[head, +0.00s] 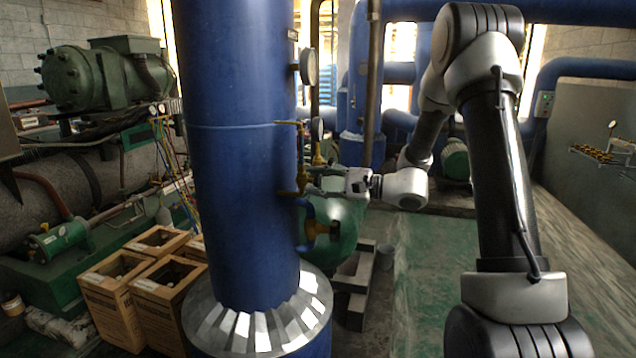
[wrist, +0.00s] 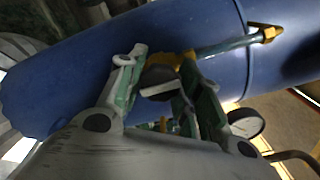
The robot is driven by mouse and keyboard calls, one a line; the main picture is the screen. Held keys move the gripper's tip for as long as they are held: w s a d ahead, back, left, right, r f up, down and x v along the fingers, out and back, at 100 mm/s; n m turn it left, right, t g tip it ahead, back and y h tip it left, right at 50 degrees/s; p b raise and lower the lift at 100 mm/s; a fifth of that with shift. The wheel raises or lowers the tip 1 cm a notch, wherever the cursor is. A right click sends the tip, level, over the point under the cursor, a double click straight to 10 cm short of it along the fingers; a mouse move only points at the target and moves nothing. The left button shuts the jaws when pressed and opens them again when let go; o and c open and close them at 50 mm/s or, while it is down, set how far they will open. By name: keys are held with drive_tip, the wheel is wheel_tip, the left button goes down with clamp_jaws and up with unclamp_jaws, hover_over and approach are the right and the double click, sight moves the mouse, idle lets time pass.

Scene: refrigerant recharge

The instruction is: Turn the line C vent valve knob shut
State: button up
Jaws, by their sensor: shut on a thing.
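My gripper (head: 314,184) reaches in from the right to the brass valve fittings on the right side of the blue column (head: 240,130). In the wrist view its two green-lined fingers (wrist: 162,60) stand on either side of a dark, rounded knob (wrist: 160,75) and are shut on it. A yellow brass valve body (wrist: 172,59) shows just behind the knob, against the blue column. In the head view the knob is hidden by my gripper; a brass valve stem (head: 302,165) stands beside it. No label for line C can be read.
A pressure gauge (wrist: 246,122) sits close to my right finger in the wrist view. Cardboard boxes (head: 110,305) stand left of the column; green floor (head: 430,260) is clear at right.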

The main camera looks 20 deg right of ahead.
drive_tip(key=m, duration=0.8)
drive_tip(key=shift+f+m, duration=0.1)
drive_tip(key=shift+m, duration=0.2)
drive_tip(key=m, duration=0.4)
drive_tip(key=shift+m, duration=0.3)
drive_tip(key=shift+s+m, duration=0.1)
drive_tip(key=shift+m, duration=2.1)
drive_tip(key=o, duration=1)
drive_tip(key=shift+o, duration=0.2)
